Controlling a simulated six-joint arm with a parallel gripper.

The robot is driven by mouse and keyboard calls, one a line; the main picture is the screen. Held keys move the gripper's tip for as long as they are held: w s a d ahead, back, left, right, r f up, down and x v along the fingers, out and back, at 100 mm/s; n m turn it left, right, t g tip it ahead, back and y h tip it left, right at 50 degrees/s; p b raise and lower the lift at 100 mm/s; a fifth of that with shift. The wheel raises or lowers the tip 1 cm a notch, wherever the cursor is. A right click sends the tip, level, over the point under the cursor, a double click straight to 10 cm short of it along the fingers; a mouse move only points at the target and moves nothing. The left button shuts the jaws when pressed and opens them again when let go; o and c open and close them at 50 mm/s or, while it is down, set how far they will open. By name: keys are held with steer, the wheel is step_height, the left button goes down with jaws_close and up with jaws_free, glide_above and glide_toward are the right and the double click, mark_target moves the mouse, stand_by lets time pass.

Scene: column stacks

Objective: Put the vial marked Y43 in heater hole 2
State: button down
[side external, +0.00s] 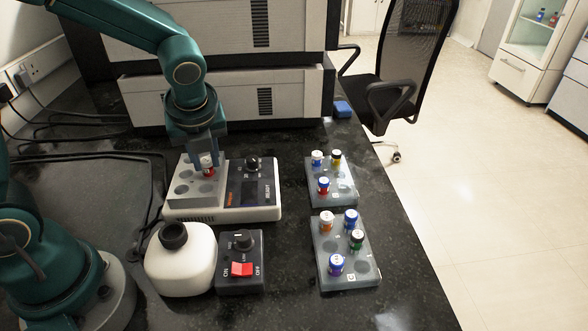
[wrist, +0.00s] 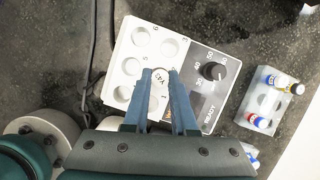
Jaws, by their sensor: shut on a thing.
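The vial marked Y43 (side external: 207,168) has a white cap and a red band. My gripper (side external: 207,157) is shut on it and holds it upright over the heater's grey hole block (side external: 186,205). The vial is at a hole in the block's right-hand column in that view. I cannot tell whether its base is inside the hole. The other visible holes in the block look empty.
The heater's dark dial panel (side external: 254,183) adjoins the block. Two grey racks (side external: 343,198) (side external: 330,285) with several capped vials stand to the right. A white bottle (side external: 183,262) and a red-switch box (side external: 241,283) stand in front. White-grey equipment (side external: 225,95) stands behind.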

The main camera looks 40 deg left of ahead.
steer(key=shift+c, duration=1.6)
jaws_free()
steer(key=shift+r, duration=3)
